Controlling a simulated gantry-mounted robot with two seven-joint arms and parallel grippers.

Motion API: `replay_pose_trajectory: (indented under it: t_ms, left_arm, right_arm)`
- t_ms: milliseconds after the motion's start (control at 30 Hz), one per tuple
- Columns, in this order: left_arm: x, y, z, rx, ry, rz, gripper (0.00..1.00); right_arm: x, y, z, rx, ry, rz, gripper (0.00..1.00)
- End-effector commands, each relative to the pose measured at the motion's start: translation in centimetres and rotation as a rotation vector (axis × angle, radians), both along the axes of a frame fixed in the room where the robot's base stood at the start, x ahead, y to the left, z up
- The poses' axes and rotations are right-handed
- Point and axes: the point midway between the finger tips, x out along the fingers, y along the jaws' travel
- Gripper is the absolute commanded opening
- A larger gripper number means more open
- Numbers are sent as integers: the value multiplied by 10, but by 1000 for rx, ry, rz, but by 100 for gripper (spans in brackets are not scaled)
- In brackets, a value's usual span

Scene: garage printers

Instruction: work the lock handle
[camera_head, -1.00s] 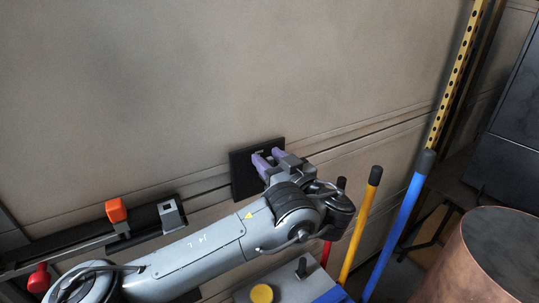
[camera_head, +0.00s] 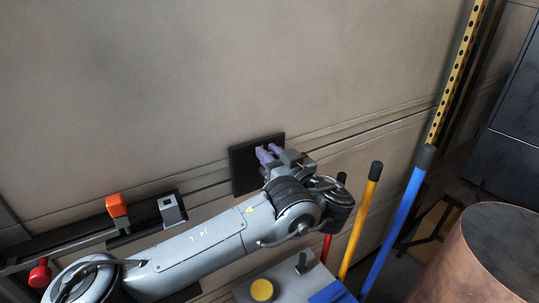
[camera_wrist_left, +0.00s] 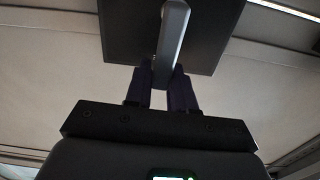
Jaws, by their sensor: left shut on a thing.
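The lock handle (camera_wrist_left: 172,38) is a grey lever on a square black plate (camera_wrist_left: 118,30) in the left wrist view. The plate (camera_head: 243,172) is on the beige wall panel in the head view, where my gripper hides most of the lever. My left gripper (camera_head: 268,153) has purple fingers and reaches in front of the plate. In the left wrist view the gripper (camera_wrist_left: 160,80) is shut on the lever's lower end, one finger on each side. My right gripper is in neither view.
A dark rail with an orange block (camera_head: 116,205) and a grey latch piece (camera_head: 171,210) is at the left. Yellow (camera_head: 361,222) and blue (camera_head: 397,236) poles stand right of my arm. A copper drum (camera_head: 450,265) is at the lower right.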

Motion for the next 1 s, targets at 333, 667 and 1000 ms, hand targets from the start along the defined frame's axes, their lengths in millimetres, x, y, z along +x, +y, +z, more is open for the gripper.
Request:
replay_pose_trajectory:
  t_ms: [333,667,1000]
  left_arm:
    - [7,-12,-2,183,106,1,0]
    - [16,-28,-9,449,266,0,0]
    - [24,-41,-22,726,434,-1,0]
  right_arm:
    - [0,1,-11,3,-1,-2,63]
    - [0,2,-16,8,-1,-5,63]
    - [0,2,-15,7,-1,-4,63]
